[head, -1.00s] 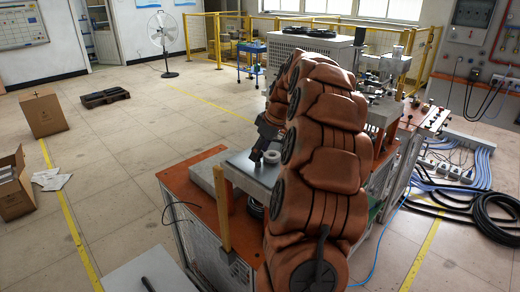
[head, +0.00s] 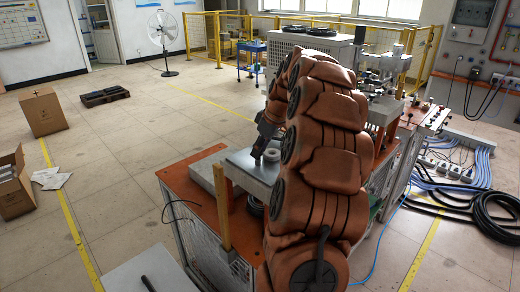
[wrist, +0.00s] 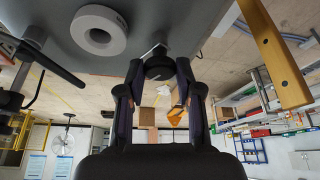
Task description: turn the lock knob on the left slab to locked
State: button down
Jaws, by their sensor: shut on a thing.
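The left slab is a flat grey plate (head: 258,172) on the orange-topped bench in the head view. Its grey face (wrist: 190,20) fills the top of the wrist view. The black round lock knob (wrist: 159,68) sits at the slab's edge. My gripper (wrist: 159,70) is shut on it, one dark finger on each side. In the head view my gripper (head: 257,157) reaches down to the slab's near left part; the knob is hidden there. The knob's locked or unlocked mark cannot be read.
A white ring (head: 272,155) lies on the slab close beside my gripper, and shows large in the wrist view (wrist: 98,30). A wooden post (head: 222,205) stands upright at the bench's front.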

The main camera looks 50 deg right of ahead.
jog(key=shift+f+b, duration=0.1)
jog(key=shift+b, duration=0.2)
jog(key=m+h+b, duration=0.1)
jog(key=m+b, duration=0.1)
jog(key=shift+f+b, duration=0.15)
jog(key=shift+b, duration=0.25)
jog(key=m+h+b, duration=0.1)
jog(key=m+b, duration=0.1)
jog(key=m, duration=0.1)
jog(key=shift+a+b, duration=0.15)
jog(key=shift+b, duration=0.2)
jog(key=m+h+b, duration=0.1)
jog(key=m+b, duration=0.2)
jog(key=m, duration=0.1)
jog(key=shift+a+g, duration=0.15)
jog(key=shift+g, duration=0.15)
jog(key=shift+w+r+m+h+b, duration=0.1)
jog(key=shift+r+m+h+b, duration=0.15)
jog(key=shift+m+h+b, duration=0.75)
jog(key=shift+m+g+y, duration=0.3)
jog(key=shift+m+y, duration=0.1)
jog(key=shift+m, duration=0.1)
jog(key=c, duration=0.8)
grip_release()
jog(key=shift+o, duration=0.2)
